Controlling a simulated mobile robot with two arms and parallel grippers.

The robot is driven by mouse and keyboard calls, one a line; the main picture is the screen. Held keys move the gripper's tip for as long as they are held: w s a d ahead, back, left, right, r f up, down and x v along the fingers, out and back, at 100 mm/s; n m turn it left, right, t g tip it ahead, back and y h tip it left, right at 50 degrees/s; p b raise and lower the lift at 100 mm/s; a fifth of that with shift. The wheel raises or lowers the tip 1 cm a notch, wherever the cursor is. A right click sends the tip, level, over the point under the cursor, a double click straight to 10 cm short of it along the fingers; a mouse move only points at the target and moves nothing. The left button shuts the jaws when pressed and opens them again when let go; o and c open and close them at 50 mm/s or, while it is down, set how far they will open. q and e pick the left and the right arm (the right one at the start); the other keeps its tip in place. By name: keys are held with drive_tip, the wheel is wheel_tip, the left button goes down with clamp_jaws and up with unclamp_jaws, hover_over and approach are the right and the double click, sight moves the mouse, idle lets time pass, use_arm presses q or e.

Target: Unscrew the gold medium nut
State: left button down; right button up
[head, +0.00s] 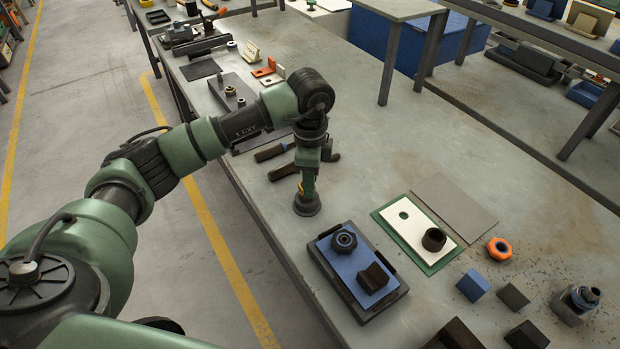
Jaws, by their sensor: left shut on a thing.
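My left gripper (307,184) points straight down at the near-left part of the bench. It is shut on a small gold piece that looks like the gold medium nut (309,186), mostly hidden by the fingers. Directly below is a dark round base (307,206) standing on the bench; whether the nut is still threaded on it cannot be told. Another small gold-coloured ring (230,91) sits on a dark grey plate farther back. My right gripper is not in view.
A blue plate (345,269) with dark parts stands in front of the gripper. To the right are a white board on green (420,222), an orange nut (499,248) and several blocks. Dark-handled tools (270,152) lie behind the gripper.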

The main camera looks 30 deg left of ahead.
use_arm(q)
drive_tip(key=shift+r+p, duration=0.55)
drive_tip(key=shift+r, duration=0.1)
idle(0.6)
drive_tip(key=shift+r+p, duration=1.5)
drive_tip(key=shift+r, duration=0.5)
